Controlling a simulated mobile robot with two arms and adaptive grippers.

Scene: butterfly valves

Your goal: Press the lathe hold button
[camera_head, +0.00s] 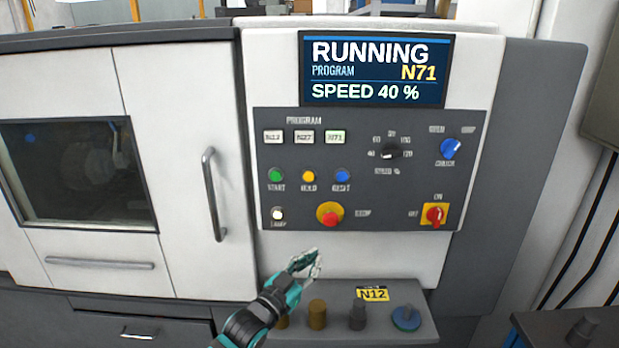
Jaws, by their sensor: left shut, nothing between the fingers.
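The lathe's control panel (370,195) is dark grey on the white front of the machine. The yellow hold button (308,177) sits in a row between the green start button (275,176) and the blue reset button (342,176). The screen (374,70) reads RUNNING, program N71, speed 40 %. My left gripper (306,258) is shut and empty, below the panel and the red stop button (329,213), apart from the hold button. My right gripper is out of view.
A grey shelf (405,332) below the panel carries several cylindrical parts, a blue-based part (406,318) and a yellow N12 label (372,294). A red switch on a yellow plate (435,215) is at the panel's lower right. A door handle (213,195) juts out left of the panel.

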